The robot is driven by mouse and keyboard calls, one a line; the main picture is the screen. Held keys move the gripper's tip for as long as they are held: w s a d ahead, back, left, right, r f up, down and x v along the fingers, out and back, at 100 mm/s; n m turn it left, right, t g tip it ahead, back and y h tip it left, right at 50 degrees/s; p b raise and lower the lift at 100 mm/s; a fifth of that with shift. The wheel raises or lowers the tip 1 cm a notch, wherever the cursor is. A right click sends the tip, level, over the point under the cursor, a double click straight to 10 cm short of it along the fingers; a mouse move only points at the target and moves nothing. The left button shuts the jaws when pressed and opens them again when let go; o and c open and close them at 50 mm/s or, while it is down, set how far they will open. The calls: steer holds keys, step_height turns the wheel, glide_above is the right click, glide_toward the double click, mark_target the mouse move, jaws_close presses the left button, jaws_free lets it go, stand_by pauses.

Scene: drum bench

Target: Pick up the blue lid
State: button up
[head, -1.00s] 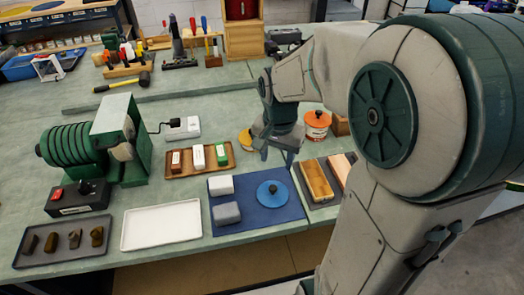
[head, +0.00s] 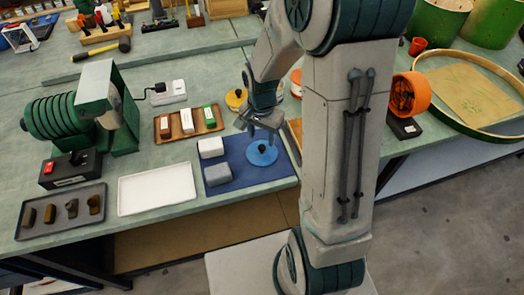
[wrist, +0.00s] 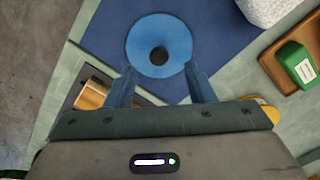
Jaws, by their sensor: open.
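The blue lid (head: 262,153) is a flat round disc with a dark knob in its middle. It lies on the dark blue mat (head: 225,182) on the bench. In the wrist view the lid (wrist: 150,38) shows whole, with its knob (wrist: 159,56) a little beyond the line between my fingertips. My gripper (head: 257,130) is above the lid, near its back edge in the head view. In the wrist view my gripper (wrist: 159,72) has its two fingers apart, with nothing between them. I cannot tell the exact height above the lid.
A wooden tray (head: 177,138) holds small labelled bottles or blocks. An empty white tray (head: 157,205) lies further left.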

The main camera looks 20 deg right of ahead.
mark_target(262, 146)
steer(key=shift+f+p, duration=0.35)
steer(key=shift+f, duration=1.85)
jaws_close()
